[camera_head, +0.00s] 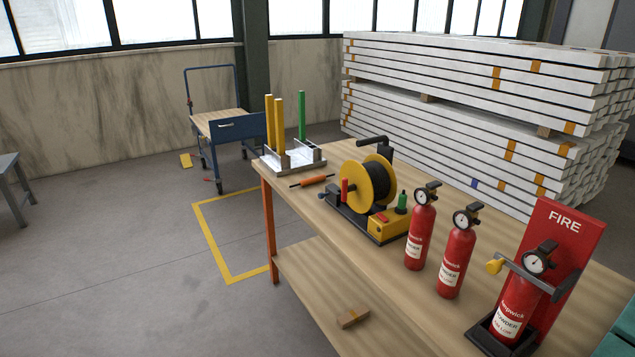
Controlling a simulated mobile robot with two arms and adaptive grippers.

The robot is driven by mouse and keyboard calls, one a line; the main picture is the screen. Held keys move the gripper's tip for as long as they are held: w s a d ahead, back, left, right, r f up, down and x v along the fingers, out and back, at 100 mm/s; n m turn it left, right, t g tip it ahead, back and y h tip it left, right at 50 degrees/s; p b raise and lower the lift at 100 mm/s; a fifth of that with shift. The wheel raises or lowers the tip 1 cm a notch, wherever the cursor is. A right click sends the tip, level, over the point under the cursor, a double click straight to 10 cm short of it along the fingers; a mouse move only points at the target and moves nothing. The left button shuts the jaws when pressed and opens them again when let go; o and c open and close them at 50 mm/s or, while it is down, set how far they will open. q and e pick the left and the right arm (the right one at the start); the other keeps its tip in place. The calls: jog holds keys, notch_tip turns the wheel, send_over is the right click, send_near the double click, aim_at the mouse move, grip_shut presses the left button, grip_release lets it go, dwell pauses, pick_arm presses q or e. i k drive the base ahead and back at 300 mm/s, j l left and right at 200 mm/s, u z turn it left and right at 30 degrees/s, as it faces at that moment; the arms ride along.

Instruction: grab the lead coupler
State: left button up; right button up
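A small orange cylinder with thin dark ends (313,181) lies on the wooden workbench (315,218), near its far left edge. It looks like the lead coupler, but it is too small to be certain. It lies apart from other things, between the upright-post tray and the cable reel. Neither of my grippers shows in the head view.
A tray with yellow and green posts (290,160) stands behind the orange cylinder. A yellow-and-black cable reel (352,197) stands to its right. Red extinguishers (421,238) and a FIRE stand (560,235) occupy the right side. A wooden block (352,317) lies on the lower shelf.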

aim_at(304, 183)
jog(key=i+j+z, duration=0.1)
jog(key=z, duration=0.3)
jog(key=i+j+z, duration=0.1)
jog(key=z, duration=0.25)
jog(key=j+z, duration=0.25)
jog(key=z, duration=0.15)
jog(key=i, duration=0.05)
